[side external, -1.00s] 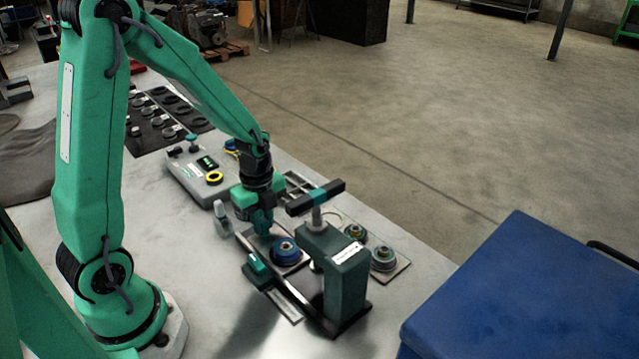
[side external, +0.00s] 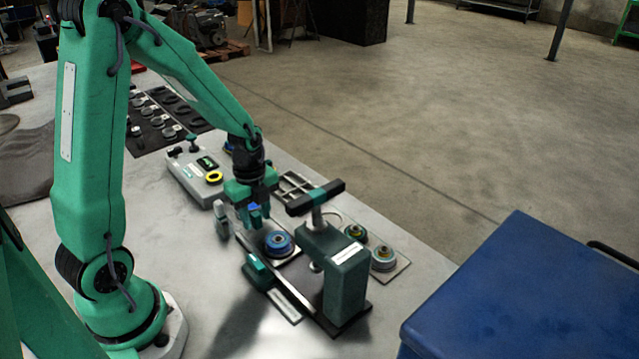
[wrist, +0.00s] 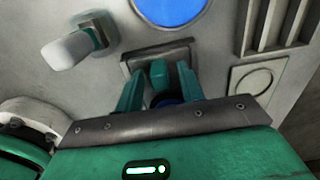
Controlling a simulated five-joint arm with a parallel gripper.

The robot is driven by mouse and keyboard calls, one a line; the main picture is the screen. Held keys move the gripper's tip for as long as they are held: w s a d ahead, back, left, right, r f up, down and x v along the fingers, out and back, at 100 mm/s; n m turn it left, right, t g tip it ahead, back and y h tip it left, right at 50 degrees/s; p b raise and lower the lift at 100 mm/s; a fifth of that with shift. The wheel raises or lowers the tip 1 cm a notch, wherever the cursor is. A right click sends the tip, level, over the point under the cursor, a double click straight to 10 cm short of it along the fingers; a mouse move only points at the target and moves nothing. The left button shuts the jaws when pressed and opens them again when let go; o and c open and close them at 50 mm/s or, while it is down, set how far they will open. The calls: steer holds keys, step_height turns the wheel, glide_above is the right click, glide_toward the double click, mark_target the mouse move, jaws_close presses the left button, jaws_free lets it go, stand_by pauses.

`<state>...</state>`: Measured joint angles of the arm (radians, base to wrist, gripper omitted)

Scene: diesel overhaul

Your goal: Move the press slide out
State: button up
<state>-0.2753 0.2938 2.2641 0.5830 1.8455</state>
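The press (side external: 345,280) is a dark green upright block with a black T-shaped handle (side external: 315,197) on top. A low rail runs along its base, with a teal block (side external: 258,270) at the left, which looks like part of the slide. A blue round part (side external: 280,244) sits on a plate beside the rail. My gripper (side external: 256,220) hangs above the table, behind and left of the blue part. In the wrist view its teal fingers (wrist: 158,92) stand apart; a teal block (wrist: 158,73) and something dark blue show between them. I cannot tell whether they touch.
A grey device (side external: 195,178) with a yellow ring stands behind left. A small white-grey piece (side external: 221,220) stands left of my gripper. A slotted tray (side external: 294,187) lies behind the press. A large blue box (side external: 530,295) is at front right. The table's front left is clear.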

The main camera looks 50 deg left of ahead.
steer(key=shift+r, duration=2.75)
steer(key=shift+r, duration=0.15)
steer(key=shift+r, duration=1.85)
steer(key=s+d+r+n+t, duration=0.5)
steer(key=s+d+r+n, duration=0.4)
steer(key=n, duration=0.9)
step_height(320, 180, up, 3)
steer(key=shift+s+f+t, duration=0.2)
steer(key=shift+s+t, duration=0.1)
steer(key=shift+s, duration=0.25)
